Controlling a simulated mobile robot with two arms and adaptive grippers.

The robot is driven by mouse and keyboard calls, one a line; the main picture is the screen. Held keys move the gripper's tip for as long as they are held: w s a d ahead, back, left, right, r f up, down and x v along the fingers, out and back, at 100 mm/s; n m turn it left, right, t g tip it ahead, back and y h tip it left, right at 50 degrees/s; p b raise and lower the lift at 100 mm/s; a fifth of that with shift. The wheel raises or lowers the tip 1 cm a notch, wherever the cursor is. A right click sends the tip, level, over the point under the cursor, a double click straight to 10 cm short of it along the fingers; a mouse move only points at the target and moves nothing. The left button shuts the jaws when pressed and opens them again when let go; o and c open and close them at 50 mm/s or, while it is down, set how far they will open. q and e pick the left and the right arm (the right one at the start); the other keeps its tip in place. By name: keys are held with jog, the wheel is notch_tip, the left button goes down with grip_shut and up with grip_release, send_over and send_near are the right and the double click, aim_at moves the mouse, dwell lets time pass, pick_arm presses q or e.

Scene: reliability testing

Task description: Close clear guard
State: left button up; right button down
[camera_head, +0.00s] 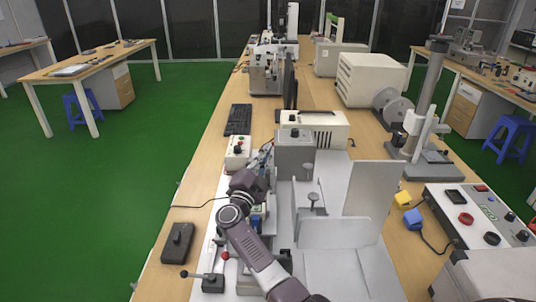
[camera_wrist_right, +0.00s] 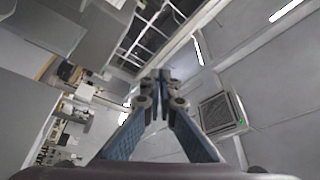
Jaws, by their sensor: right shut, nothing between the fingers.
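The clear guard appears as a pale grey, see-through-looking panel (camera_head: 374,190) standing upright and open at the right side of the machine (camera_head: 295,152) in the head view. Lower pale panels join it in front. My right arm comes up from the bottom, left of the guard, over the machine's left side. My right gripper (camera_head: 264,157) is small and partly hidden there, apart from the upright panel. In the right wrist view its blue fingers (camera_wrist_right: 160,82) meet at the tips, with nothing between them. A grey plate edge shows at upper left there. My left gripper is not in view.
A control box (camera_head: 480,215) with red and black knobs stands right of the guard. A yellow and blue piece (camera_head: 408,208) lies between them. A black box (camera_head: 177,243) and red-knobbed lever (camera_head: 225,256) are at left. A grey column stand (camera_head: 425,100) rises behind right.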

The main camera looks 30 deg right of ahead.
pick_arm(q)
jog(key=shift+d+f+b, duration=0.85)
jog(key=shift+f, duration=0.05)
pick_arm(e)
jog(key=shift+w+a+f+n, duration=0.3)
jog(key=shift+w+a+f, duration=0.45)
jog(key=shift+a, duration=0.1)
